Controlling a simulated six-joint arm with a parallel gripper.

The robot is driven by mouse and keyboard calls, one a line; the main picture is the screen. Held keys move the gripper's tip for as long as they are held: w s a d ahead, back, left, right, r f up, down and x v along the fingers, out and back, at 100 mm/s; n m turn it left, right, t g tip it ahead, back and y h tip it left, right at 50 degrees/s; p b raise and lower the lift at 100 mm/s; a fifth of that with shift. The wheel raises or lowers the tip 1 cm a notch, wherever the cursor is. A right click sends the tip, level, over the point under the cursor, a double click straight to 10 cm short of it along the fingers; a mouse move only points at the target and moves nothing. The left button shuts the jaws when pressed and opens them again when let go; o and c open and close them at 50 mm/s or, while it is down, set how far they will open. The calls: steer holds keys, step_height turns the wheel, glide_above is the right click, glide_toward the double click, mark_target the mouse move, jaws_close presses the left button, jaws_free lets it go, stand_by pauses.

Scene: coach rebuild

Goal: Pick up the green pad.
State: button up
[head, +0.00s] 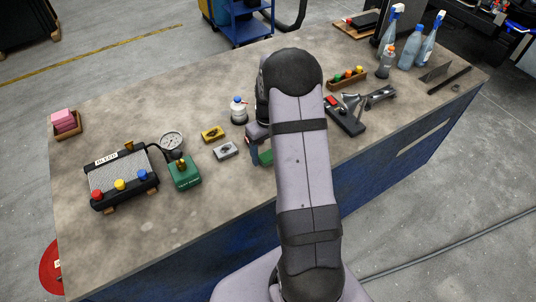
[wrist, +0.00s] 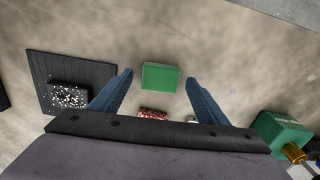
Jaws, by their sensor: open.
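The green pad (wrist: 161,76) is a flat rectangular block lying on the worktop in the wrist view. In the head view the green pad (head: 266,157) shows only in part, beside my gripper and partly hidden by my arm. My gripper (wrist: 160,78) is open, with one blue finger on each side of the pad in the wrist picture. Gaps show between the pad and both fingers. How far the fingertips are above the worktop I cannot tell. In the head view my gripper (head: 256,151) points down at the pad's left.
A green box (head: 184,173) with a gauge stands farther left. A red speckled block (wrist: 152,113) lies near the pad. A dark mat (wrist: 40,65) holds a speckled block.

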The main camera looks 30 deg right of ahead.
mark_target(268, 155)
steer(key=shift+f, duration=0.45)
steer(key=c, duration=1.1)
steer(key=shift+r, duration=0.15)
step_height(268, 155, up, 10)
steer(key=b, duration=0.3)
steer(key=shift+o, duration=0.4)
